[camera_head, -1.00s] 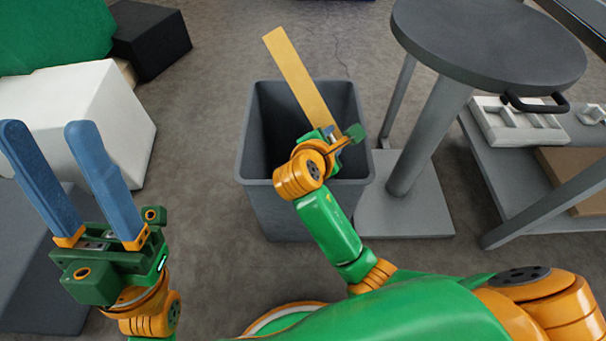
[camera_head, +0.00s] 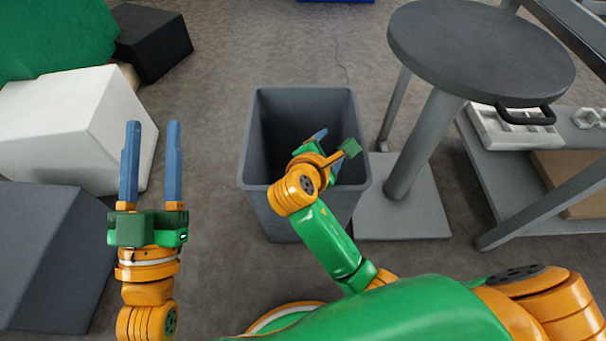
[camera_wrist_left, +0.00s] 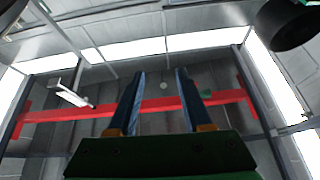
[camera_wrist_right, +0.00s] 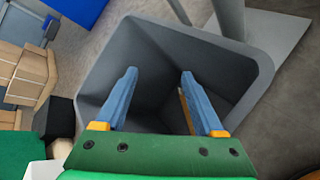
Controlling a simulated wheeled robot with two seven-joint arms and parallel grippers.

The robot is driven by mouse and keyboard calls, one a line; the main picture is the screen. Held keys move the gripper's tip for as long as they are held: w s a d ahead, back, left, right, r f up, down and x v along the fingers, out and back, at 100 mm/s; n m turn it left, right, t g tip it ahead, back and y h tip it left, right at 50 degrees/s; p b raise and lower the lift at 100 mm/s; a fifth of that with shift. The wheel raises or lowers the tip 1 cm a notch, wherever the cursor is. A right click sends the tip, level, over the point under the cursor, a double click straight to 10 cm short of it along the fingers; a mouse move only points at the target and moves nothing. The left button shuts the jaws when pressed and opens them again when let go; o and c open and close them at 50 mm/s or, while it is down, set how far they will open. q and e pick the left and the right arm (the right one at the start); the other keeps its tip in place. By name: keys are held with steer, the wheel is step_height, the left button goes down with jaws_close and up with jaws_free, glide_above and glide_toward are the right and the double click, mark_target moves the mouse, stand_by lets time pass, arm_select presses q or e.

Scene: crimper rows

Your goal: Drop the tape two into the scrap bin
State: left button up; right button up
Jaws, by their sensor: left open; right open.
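The grey scrap bin (camera_head: 253,150) stands on the floor in the middle of the head view, its mouth open upward. My right gripper (camera_head: 322,135) is over the bin's mouth, open, with nothing between its fingers. In the right wrist view, a thin tan strip (camera_wrist_right: 184,108), which looks like the tape, shows inside the bin (camera_wrist_right: 128,40), mostly hidden behind one finger. The tape is not visible in the head view. My left gripper (camera_head: 153,125) is open and empty, left of the bin and pointing up.
A round grey stool (camera_head: 480,45) stands right of the bin, its foot plate close to it. A shelf with a white tray (camera_head: 515,130) is further right. White (camera_head: 70,125) and dark grey (camera_head: 45,250) blocks stand at the left.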

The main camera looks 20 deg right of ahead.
arm_select(q)
step_height(320, 180, down, 17)
steer(key=a+n+g+y+p, duration=0.15)
steer(key=g+y, duration=0.25)
steer(key=g, duration=0.6)
steer(key=s+a+f+g+y+p, duration=0.1)
steer(key=s+a+f+g, duration=0.1)
steer(key=s+f+g, duration=0.2)
steer(key=s+a+f+g+y+p, duration=0.1)
steer(key=s+a+f+g+p, duration=0.1)
steer(key=s+f+g, duration=0.3)
steer(key=s+f, duration=0.1)
steer(key=s, duration=0.3)
steer(key=shift+a+f+g, duration=0.25)
steer(key=shift+a+g, duration=0.05)
steer(key=shift+a, duration=0.05)
arm_select(e)
steer(key=v, duration=0.5)
